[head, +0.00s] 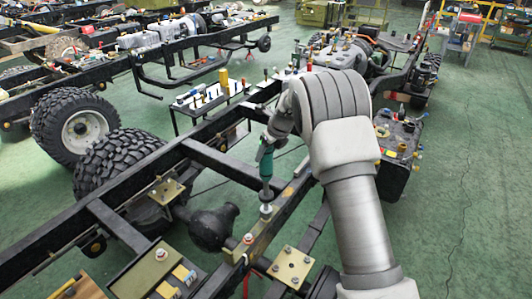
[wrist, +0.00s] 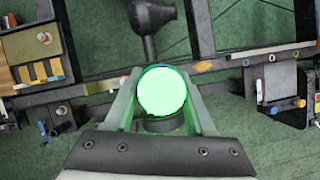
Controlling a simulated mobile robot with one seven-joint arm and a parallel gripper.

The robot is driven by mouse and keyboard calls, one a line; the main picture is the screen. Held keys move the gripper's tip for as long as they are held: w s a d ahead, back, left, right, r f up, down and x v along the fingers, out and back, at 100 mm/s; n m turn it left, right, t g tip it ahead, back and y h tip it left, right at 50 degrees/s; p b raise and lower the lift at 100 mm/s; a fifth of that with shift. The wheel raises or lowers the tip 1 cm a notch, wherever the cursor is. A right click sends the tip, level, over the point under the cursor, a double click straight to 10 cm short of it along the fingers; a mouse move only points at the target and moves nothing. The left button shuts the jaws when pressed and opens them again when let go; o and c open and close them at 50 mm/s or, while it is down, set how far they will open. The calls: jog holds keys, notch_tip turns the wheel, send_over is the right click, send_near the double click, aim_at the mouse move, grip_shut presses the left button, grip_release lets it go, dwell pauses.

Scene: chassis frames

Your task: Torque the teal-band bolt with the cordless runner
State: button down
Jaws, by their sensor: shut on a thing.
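The cordless runner (head: 266,163) is green with a grey lower shaft and stands upright over the chassis rail. My gripper (head: 269,138) is shut on its upper part. In the wrist view the runner's round top (wrist: 162,92) shows bright green between the two fingers. The runner's lower end meets or hovers just over a pale bolt (head: 266,209) on the rail; I cannot tell whether they touch. Its band colour is hidden or too small to read. Another bolt (head: 248,239) with a reddish band stands nearer on the same rail.
Brass plates with bolts lie at the right (head: 291,267) and left (head: 167,192). A box with coloured parts (head: 158,272) stands at front left. A tool table (head: 207,101) is behind the rail, and a tire (head: 118,160) at left. Green floor is free at right.

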jog(key=shift+f+b, duration=0.35)
jog(key=shift+f, duration=0.55)
dwell(1.4)
jog(key=shift+s+f, duration=0.15)
jog(key=shift+f, duration=0.2)
dwell(1.0)
jog(key=shift+d+p, duration=0.1)
jog(key=shift+p, duration=0.45)
dwell(0.6)
jog(key=shift+r, duration=0.15)
jog(key=shift+w+r+p, duration=0.2)
jog(key=shift+r+p, duration=1.25)
jog(key=shift+r, duration=0.25)
notch_tip(320, 180, up, 5)
jog(key=p, duration=0.4)
jog(key=shift+r, duration=0.1)
